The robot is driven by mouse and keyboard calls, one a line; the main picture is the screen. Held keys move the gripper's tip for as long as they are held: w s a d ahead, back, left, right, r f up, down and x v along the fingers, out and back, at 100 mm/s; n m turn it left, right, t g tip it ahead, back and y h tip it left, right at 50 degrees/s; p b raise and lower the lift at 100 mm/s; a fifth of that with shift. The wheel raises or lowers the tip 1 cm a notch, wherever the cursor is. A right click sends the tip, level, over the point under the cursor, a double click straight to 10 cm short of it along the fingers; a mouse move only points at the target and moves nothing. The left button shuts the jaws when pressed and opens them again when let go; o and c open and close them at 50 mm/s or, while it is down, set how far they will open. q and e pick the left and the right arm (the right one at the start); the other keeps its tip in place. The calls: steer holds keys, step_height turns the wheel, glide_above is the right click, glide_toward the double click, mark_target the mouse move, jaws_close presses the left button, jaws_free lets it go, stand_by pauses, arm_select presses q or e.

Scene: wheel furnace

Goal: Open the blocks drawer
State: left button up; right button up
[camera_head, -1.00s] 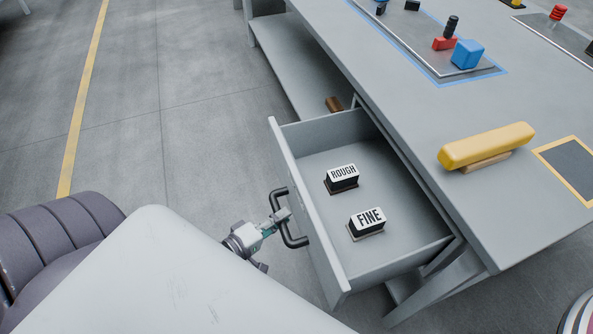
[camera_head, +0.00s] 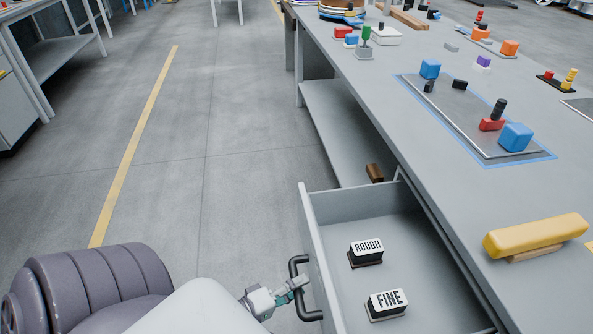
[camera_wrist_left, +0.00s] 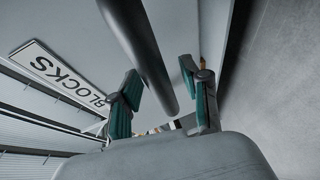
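The blocks drawer (camera_head: 316,240) stands pulled out from the grey workbench (camera_head: 433,165). Inside it are a block marked ROUGH (camera_head: 367,252) and a block marked FINE (camera_head: 386,304). Its dark bar handle (camera_head: 312,316) is on the front panel. My left gripper (camera_head: 296,284) is at the handle. In the left wrist view the handle bar (camera_wrist_left: 145,55) passes between the two spread fingers of the gripper (camera_wrist_left: 160,92), with a gap visible beside it. A BLOCKS label (camera_wrist_left: 57,75) shows there on the drawer front. My right gripper is out of view.
A yellow-topped block (camera_head: 536,236) lies on the bench top near the right edge. A blue-edged tray (camera_head: 460,112) with coloured parts and several other items lie farther back. A brown piece (camera_head: 374,172) rests on the lower shelf (camera_head: 335,125). The floor left of the bench is clear.

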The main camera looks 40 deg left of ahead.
arm_select(q)
steer(key=v, duration=1.2)
stand_by(0.5)
